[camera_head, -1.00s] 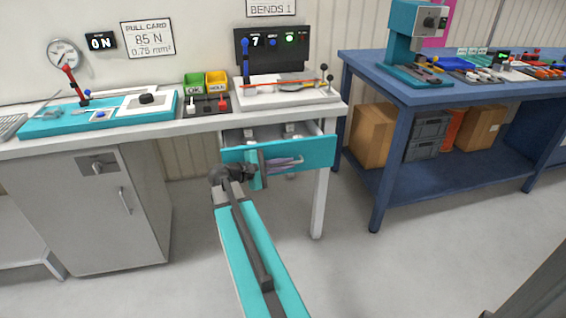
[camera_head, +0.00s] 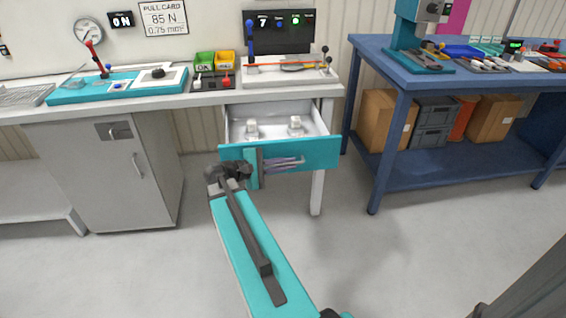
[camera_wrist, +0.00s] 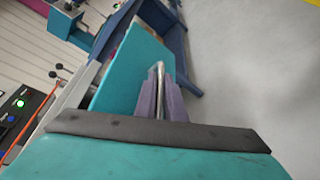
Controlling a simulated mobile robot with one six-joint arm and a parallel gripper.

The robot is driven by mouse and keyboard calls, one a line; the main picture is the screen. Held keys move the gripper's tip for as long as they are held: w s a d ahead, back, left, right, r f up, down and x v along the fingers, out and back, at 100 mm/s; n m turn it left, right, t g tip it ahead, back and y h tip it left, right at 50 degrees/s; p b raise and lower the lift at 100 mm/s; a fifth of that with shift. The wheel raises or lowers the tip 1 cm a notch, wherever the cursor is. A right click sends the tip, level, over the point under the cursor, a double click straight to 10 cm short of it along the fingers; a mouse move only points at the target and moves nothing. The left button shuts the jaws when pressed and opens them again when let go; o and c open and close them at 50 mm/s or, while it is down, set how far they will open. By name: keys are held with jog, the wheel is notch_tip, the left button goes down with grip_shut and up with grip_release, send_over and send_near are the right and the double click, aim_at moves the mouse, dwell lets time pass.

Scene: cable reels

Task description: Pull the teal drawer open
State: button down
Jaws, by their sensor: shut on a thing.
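The teal drawer (camera_head: 318,154) stands pulled out from under the white workbench, its pale inside showing with two light objects (camera_head: 296,124) in it. Its teal front also shows in the wrist view (camera_wrist: 130,70). My gripper (camera_head: 285,164) is at the drawer front, its purple-grey fingers (camera_wrist: 161,101) shut on the slim metal handle (camera_wrist: 158,70).
The white workbench (camera_head: 60,113) carries green and yellow bins (camera_head: 225,61) and a panel with levers. A grey cabinet (camera_head: 100,180) stands at left. A blue table (camera_head: 372,150) stands at right. The floor in front is clear.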

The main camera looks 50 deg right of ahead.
jog(key=shift+s+a, duration=0.1)
jog(key=shift+s, duration=0.05)
jog(key=c, duration=2.1)
grip_release()
jog(key=shift+a, duration=0.15)
jog(key=v, duration=1.3)
jog(key=shift+a, duration=0.25)
jog(key=shift+r+p, duration=0.15)
jog(key=shift+p, duration=0.15)
